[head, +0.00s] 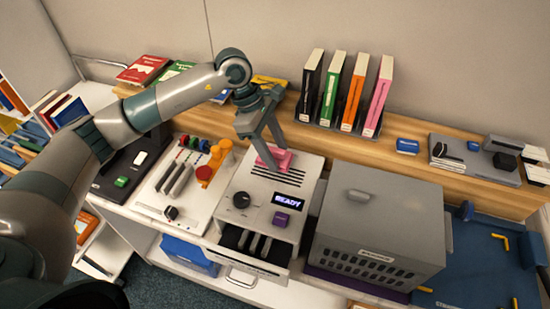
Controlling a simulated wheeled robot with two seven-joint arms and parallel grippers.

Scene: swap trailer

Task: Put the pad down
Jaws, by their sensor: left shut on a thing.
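The pink pad (276,157) is at the rear of the top of a white machine (258,199), by its dark slots. My left gripper (263,142) comes down from above and is shut on the pad. The fingers hide part of it. I cannot tell whether the pad touches the machine's top or is slightly above it. The machine's display (288,200) reads READY. My right gripper is not in view.
A grey box with a lid (377,215) stands close on the right. A white panel with colored knobs (187,181) is on the left. Upright books (343,90) stand on the wooden shelf behind. An open drawer (257,247) shows below the machine's front.

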